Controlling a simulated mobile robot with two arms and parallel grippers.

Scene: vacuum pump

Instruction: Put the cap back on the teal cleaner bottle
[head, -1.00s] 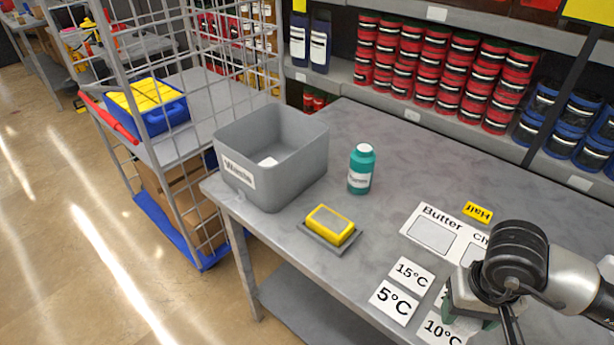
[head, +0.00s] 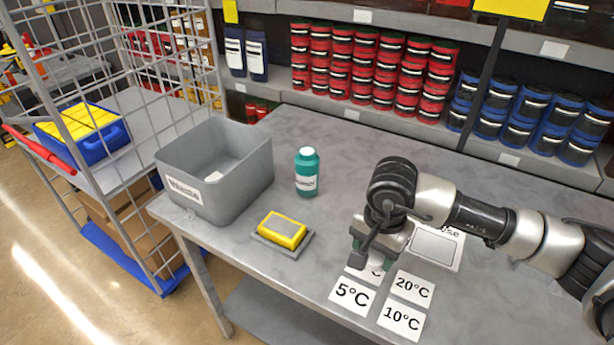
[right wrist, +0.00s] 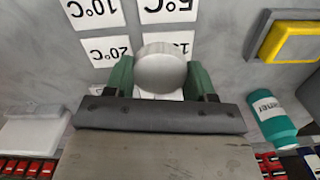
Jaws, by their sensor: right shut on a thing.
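The teal cleaner bottle (head: 307,172) stands upright on the grey table, right of the grey bin, with a white label. It also shows at the right of the right wrist view (right wrist: 273,117). My right gripper (head: 374,254) is above the temperature cards, right of and nearer than the bottle. My left gripper is not in view.
A grey bin (head: 262,165) with a small white thing inside stands left of the bottle. A yellow block (head: 282,230) on a grey tray is in front. Temperature cards (head: 352,296) lie at the front edge. Shelves of red and blue cans stand behind. The table around the bottle is clear.

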